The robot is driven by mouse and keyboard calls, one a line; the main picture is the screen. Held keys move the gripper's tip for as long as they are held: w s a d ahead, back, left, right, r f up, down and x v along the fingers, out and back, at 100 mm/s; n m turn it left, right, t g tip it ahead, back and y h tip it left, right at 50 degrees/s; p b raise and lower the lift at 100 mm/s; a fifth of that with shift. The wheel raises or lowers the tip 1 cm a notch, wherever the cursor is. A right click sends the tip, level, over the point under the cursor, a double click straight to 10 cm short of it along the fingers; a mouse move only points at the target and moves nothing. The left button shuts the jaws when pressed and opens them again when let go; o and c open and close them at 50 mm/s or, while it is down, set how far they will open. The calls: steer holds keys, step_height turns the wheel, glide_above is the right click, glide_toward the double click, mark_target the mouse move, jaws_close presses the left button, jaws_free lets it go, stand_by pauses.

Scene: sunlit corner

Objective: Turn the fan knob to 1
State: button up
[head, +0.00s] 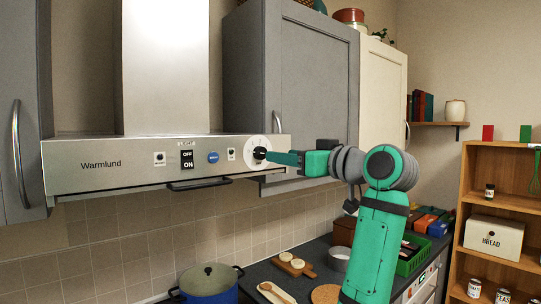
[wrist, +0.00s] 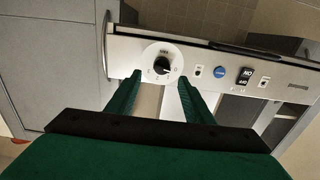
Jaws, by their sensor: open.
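The fan knob (head: 259,153) is a small black knob on a round white dial at the right end of the range hood's front panel. In the wrist view the knob (wrist: 162,65) lies just beyond my fingertips, roughly between them, and the panel appears upside down. Small marks ring the dial, but I cannot read them or the knob's setting. My gripper (head: 274,157) has green fingers. They are spread apart and empty, with the tips close to the dial. In the wrist view my gripper (wrist: 160,82) shows a finger on each side below the dial. I cannot tell whether either touches the knob.
The hood panel (head: 100,165) also carries an OFF/ON light switch (head: 187,159), a blue button (head: 213,157) and a dark bar handle (head: 199,184) along its lower edge. A grey cabinet (head: 305,95) hangs close behind on the right. A blue pot (head: 208,285) stands below.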

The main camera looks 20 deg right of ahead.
mark_target(262, 153)
steer(key=x, duration=0.7)
steer(key=shift+a, duration=0.3)
steer(key=shift+w+f, duration=0.1)
steer(key=shift+w, duration=0.05)
steer(key=shift+d, duration=0.1)
steer(key=c, duration=1)
